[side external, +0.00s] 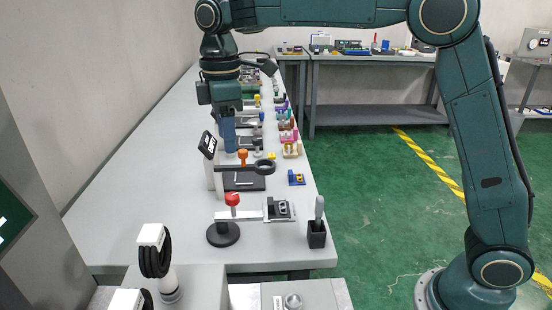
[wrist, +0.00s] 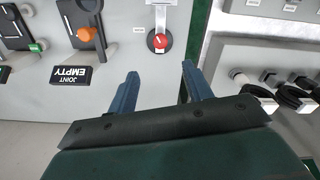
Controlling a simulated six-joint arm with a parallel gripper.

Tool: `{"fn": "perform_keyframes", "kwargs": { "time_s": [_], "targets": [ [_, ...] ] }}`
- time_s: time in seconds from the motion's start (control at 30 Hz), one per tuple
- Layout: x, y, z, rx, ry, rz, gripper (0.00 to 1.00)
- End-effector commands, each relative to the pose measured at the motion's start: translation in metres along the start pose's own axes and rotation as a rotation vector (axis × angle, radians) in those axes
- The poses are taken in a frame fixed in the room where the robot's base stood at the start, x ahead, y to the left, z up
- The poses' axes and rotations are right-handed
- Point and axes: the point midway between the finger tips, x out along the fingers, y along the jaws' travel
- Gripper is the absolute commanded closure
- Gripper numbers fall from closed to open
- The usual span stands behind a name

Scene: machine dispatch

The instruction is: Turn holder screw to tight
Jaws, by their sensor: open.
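A red knob (side external: 232,199) tops a post on a round black base (side external: 223,235), beside a pale horizontal bar (side external: 250,215). I cannot tell which knob is the holder screw. My gripper (side external: 229,150) points down above the table, behind the red knob and near the orange one. In the wrist view, my gripper (wrist: 156,80) is open and empty; the red knob (wrist: 160,42) shows beyond the gap between the fingers, and the orange knob (wrist: 85,34) lies to the left.
A black sign reading "JOINT EMPTY" (wrist: 72,76) stands beside the orange knob's plate. A black cup (side external: 317,236) with a grey-handled tool is at the right table edge. Coiled black cables (side external: 154,255) hang at the near left. The table's left side is clear.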

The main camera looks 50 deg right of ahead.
Motion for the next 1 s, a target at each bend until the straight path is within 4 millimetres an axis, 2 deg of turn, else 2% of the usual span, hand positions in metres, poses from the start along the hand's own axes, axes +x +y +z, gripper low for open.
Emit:
{"fn": "perform_keyframes", "kwargs": {
  "time_s": [0.17, 0.57, 0.77, 1.0],
  "targets": [
    [0.000, 0.000, 0.000, -0.065, 0.000, 0.000, 0.50],
    [0.009, 0.000, 0.000, -0.068, -0.001, -0.001, 0.50],
    [0.029, 0.000, 0.000, -0.067, -0.002, -0.002, 0.50],
    [0.065, -0.001, 0.000, -0.067, -0.002, -0.003, 0.50]
  ]
}}
